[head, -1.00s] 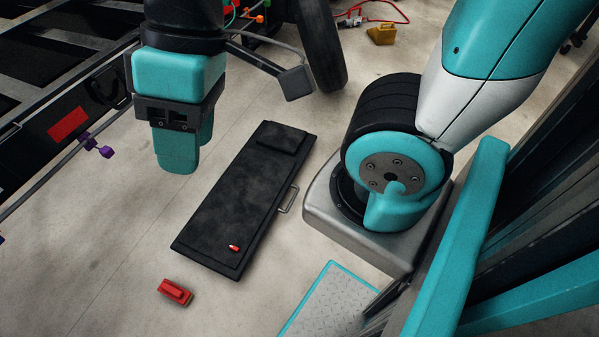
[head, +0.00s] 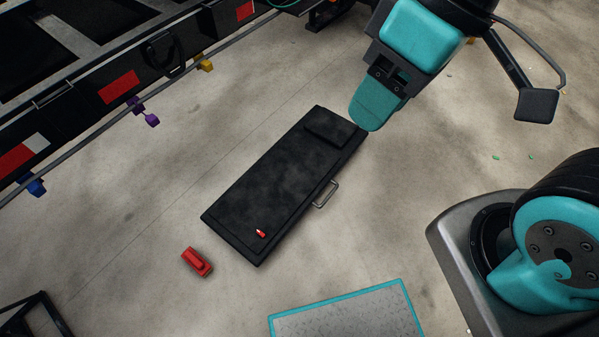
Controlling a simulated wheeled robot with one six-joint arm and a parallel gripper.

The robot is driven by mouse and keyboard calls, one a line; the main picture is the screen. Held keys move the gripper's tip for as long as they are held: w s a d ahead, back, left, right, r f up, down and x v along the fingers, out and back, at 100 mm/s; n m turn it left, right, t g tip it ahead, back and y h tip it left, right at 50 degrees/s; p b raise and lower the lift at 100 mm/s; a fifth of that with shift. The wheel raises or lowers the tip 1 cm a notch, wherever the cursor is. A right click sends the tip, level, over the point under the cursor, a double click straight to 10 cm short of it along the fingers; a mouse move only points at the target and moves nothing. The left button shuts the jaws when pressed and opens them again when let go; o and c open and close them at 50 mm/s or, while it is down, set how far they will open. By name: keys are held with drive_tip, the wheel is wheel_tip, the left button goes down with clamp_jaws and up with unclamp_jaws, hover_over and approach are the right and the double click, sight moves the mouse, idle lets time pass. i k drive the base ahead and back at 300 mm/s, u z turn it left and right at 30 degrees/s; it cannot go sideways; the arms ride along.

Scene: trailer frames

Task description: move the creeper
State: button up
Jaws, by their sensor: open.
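The creeper (head: 270,190) is a flat black board with a raised headrest pad (head: 335,128) at its upper right end. It lies on the concrete floor in the middle of the head view. A metal handle (head: 327,194) sticks out from its right long side. A small red item (head: 261,233) lies on its lower end. My gripper (head: 375,108) is teal and hangs over the headrest end, at its upper right. It is open and holds nothing. Its far finger is mostly hidden, and its height above the creeper is hard to judge.
A red block (head: 196,262) lies on the floor just off the creeper's lower left end. The trailer frame (head: 150,60) runs along the upper left, with purple, yellow and blue pieces on its rail. A teal-edged metal plate (head: 350,312) is at the bottom. Floor left of the creeper is clear.

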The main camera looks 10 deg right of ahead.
sight(272, 195)
drive_tip(key=u, duration=1.5)
drive_tip(key=k, duration=1)
drive_tip(key=z, duration=0.9)
drive_tip(key=i, duration=0.5)
